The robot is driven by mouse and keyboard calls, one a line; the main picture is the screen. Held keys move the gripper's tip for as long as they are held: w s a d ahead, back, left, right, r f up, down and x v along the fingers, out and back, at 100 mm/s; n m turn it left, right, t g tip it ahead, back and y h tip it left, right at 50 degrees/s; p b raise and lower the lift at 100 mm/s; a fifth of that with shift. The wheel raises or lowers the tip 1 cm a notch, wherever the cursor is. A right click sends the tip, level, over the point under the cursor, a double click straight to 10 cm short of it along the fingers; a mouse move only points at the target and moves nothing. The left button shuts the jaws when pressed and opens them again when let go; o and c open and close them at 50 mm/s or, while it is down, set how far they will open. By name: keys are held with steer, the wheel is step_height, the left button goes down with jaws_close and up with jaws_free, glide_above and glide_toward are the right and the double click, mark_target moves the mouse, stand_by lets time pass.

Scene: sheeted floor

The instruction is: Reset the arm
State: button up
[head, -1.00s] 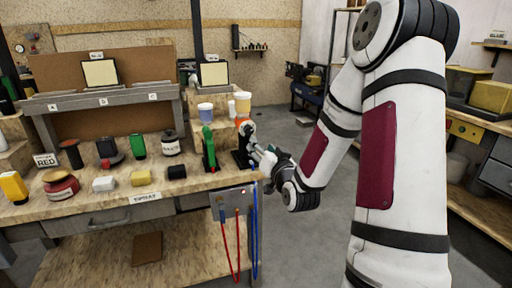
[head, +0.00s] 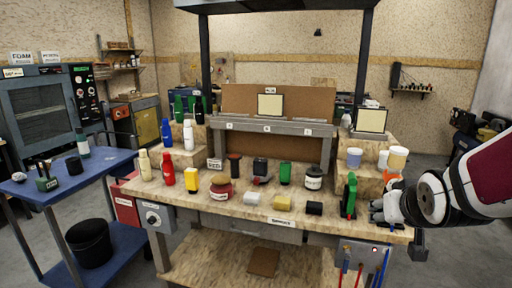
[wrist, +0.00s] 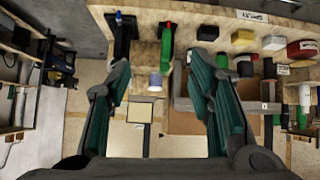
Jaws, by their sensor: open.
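My arm comes in from the right edge of the head view, and my gripper (head: 378,208) is at the right end of the wooden workbench (head: 235,207). In the wrist view my gripper (wrist: 162,72) is open, its two green-padded fingers wide apart with nothing held between them. A green bottle-like item (head: 349,195) stands on the bench just left of the gripper; it also shows between the fingers in the wrist view (wrist: 166,45). An orange-topped item (head: 394,184) is partly hidden behind the gripper. I cannot tell whether the gripper touches the bench or that item.
The bench holds several bottles, blocks and pucks, such as a red bottle (head: 168,170) and a yellow block (head: 282,203). A blue cart (head: 75,180) with a black bin (head: 90,243) stands left. A grey oven (head: 40,110) is behind it. Floor shows at the lower right.

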steer(key=s+a+r+g+y+p, duration=0.1)
steer(key=s+a+r, duration=0.1)
steer(key=s, duration=0.6)
steer(key=s+a+r+n+g+p, duration=0.1)
steer(key=s+a, duration=0.3)
steer(key=s, duration=0.5)
steer(key=s+a+r+n+g+y+p, duration=0.1)
steer(key=s+a+r+g+p, duration=0.1)
steer(key=s, duration=0.6)
steer(key=shift+s+a+r+g+y, duration=0.2)
steer(key=shift+a+r+g+y, duration=0.1)
steer(key=shift+a+r+g, duration=0.55)
